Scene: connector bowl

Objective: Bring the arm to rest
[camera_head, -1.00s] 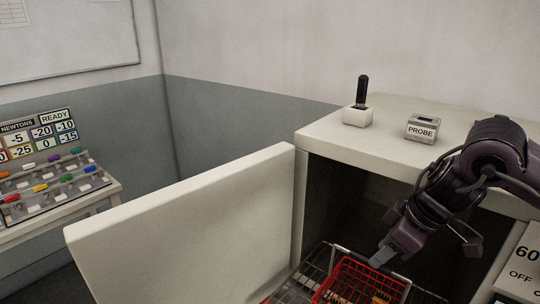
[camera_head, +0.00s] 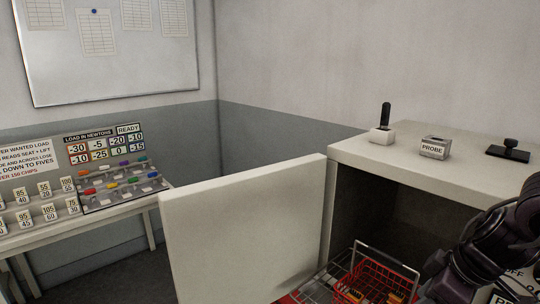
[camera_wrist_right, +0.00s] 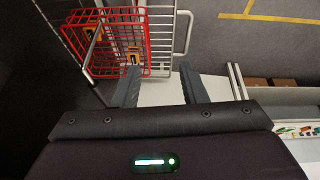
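My dark right arm (camera_head: 485,250) is at the lower right of the head view, beside the open-fronted white cabinet; its fingertips cannot be made out there. In the right wrist view my right gripper (camera_wrist_right: 160,88) has its two fingers apart with nothing between them. A red wire basket (camera_wrist_right: 78,45) on a metal rack (camera_wrist_right: 182,30) lies beyond the left finger, apart from it. The basket also shows in the head view (camera_head: 378,272), on the pulled-out rack. My left gripper is not in view.
A white door (camera_head: 245,235) stands open left of the cabinet (camera_head: 385,158). On the cabinet top are a black-handled tool in a white holder (camera_head: 382,132), a PROBE block (camera_head: 435,147) and a black fixture (camera_head: 508,150). A table with number blocks (camera_head: 45,210) stands left.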

